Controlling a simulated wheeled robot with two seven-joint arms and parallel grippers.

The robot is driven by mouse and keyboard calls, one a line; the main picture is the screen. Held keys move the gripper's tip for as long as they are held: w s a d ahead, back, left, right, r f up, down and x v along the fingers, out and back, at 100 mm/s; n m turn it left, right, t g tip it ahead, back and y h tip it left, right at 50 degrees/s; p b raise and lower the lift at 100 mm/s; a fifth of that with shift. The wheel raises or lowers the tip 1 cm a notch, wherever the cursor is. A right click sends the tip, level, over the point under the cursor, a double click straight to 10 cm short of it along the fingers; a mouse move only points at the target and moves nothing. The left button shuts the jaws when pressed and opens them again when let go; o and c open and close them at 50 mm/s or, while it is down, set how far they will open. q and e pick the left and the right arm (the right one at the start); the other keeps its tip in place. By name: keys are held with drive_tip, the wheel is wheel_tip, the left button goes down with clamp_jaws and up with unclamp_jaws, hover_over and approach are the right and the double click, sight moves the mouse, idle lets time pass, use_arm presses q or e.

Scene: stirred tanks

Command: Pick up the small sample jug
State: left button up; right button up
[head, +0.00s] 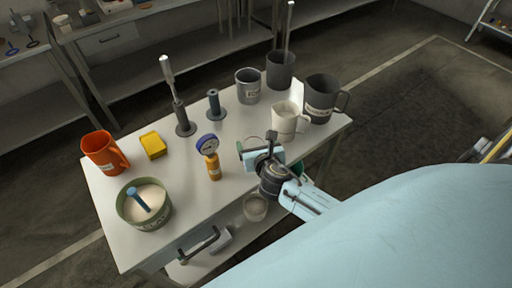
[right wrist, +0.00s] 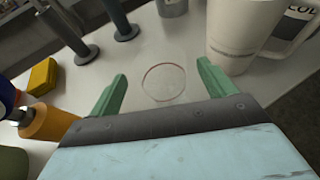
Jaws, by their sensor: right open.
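A small white jug (head: 284,122) with a side handle stands upright at the right of the white table; it is likely the sample jug, though I cannot read its label. It also shows at the upper right of the right wrist view (right wrist: 240,35). My right gripper (head: 258,150) is over the table's right front part, in front of the jug and apart from it. In the right wrist view its green fingers (right wrist: 162,75) are spread with nothing held. A thin round outline (right wrist: 163,82) shows between them, a mark or ring. My left gripper is not in view.
On the table (head: 190,245) stand a large dark jug (head: 320,98) close behind the white one, a grey pot (head: 248,86), an orange jug (head: 101,152), a gauge on an orange body (head: 213,168), upright stands (head: 184,118), a yellow block (head: 153,145) and a green bowl (head: 128,212).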

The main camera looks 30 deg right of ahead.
drive_tip(key=shift+x, duration=1.2)
drive_tip(key=c, duration=1.1)
